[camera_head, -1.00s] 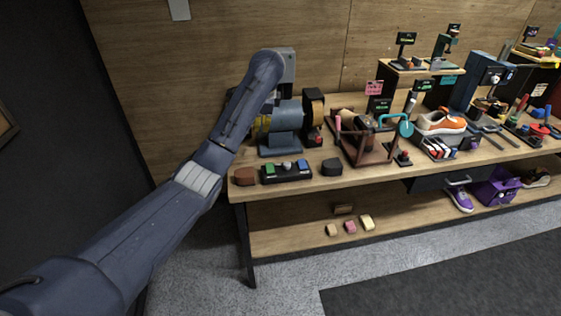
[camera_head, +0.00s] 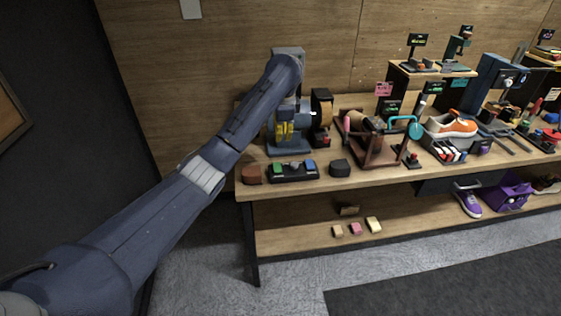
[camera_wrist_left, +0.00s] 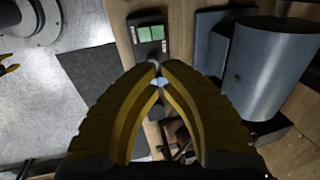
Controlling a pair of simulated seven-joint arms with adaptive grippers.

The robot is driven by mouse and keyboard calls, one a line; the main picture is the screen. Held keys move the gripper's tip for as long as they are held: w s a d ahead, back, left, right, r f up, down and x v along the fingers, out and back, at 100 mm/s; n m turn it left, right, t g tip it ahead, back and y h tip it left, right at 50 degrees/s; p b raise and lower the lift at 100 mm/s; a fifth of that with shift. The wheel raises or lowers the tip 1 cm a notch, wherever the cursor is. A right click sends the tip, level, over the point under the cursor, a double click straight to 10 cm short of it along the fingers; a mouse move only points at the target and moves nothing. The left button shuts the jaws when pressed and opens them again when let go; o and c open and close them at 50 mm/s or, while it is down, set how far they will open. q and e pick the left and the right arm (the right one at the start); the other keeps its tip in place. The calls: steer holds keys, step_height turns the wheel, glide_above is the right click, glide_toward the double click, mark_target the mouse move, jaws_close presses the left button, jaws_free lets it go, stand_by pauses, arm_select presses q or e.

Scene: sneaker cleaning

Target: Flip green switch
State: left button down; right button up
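A black switch box (camera_head: 294,171) lies at the front left of the bench, with a green switch (camera_head: 278,167), a whitish one and a blue one in a row. In the left wrist view the green switch (camera_wrist_left: 150,33) is just beyond my fingertips. My left gripper (camera_head: 284,130) shows its yellow fingers behind the box, in front of the blue-grey machine. In the left wrist view its fingertips (camera_wrist_left: 158,69) meet, with nothing seen held. They overlap the box's middle in that view; contact cannot be told. A yellow piece at that view's left edge seems to be my right gripper (camera_wrist_left: 8,68).
A brown block (camera_head: 251,175) and a dark block (camera_head: 340,168) flank the box. The blue-grey machine (camera_wrist_left: 270,65) is close beside my left gripper. A brown stand (camera_head: 375,148) and an orange sneaker (camera_head: 451,126) are farther right.

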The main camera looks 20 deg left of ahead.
arm_select(q)
steer(key=shift+f, duration=0.1)
glide_toward(280, 163)
steer(key=shift+x, duration=4.1)
steer(key=shift+s+f, duration=0.1)
steer(key=shift+f, duration=0.5)
